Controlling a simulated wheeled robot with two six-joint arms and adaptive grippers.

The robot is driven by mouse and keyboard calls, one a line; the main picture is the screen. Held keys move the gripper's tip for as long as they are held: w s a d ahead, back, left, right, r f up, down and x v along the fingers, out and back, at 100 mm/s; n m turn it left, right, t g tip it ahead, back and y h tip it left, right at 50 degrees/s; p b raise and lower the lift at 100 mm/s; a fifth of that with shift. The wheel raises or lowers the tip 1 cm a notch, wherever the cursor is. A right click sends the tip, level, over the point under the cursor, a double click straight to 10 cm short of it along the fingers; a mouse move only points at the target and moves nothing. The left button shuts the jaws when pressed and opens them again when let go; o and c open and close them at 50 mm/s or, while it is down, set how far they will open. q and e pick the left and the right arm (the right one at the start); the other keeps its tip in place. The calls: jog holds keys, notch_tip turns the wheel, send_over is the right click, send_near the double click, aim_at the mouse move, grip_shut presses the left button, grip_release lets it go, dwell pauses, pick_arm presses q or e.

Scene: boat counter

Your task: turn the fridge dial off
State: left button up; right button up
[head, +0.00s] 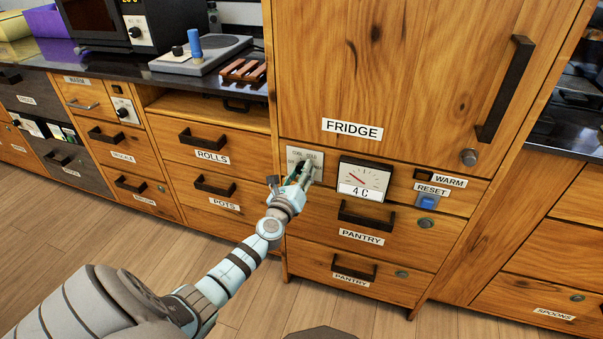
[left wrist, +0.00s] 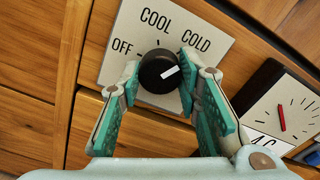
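The fridge dial is a black round knob (left wrist: 155,76) on a white plate (left wrist: 112,70) marked OFF, COOL and COLD. Its white mark points to the right, on the COLD side. In the head view the plate (head: 316,157) sits below the FRIDGE label, and the knob is mostly hidden by my gripper. My left gripper (head: 303,175) is at the plate. In the left wrist view its teal fingers (left wrist: 158,75) stand on either side of the knob, which nearly fills the gap. Whether they press on it cannot be told. My right gripper is not in view.
A gauge (head: 364,181) reading "4C" is just right of the dial plate. A blue RESET button (head: 427,200) is further right. Pantry drawer handles (head: 367,216) stick out below. The fridge door (head: 395,75) is shut above. Floor (head: 262,300) is clear in front.

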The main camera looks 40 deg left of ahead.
pick_arm(q)
jog(key=c, duration=0.4)
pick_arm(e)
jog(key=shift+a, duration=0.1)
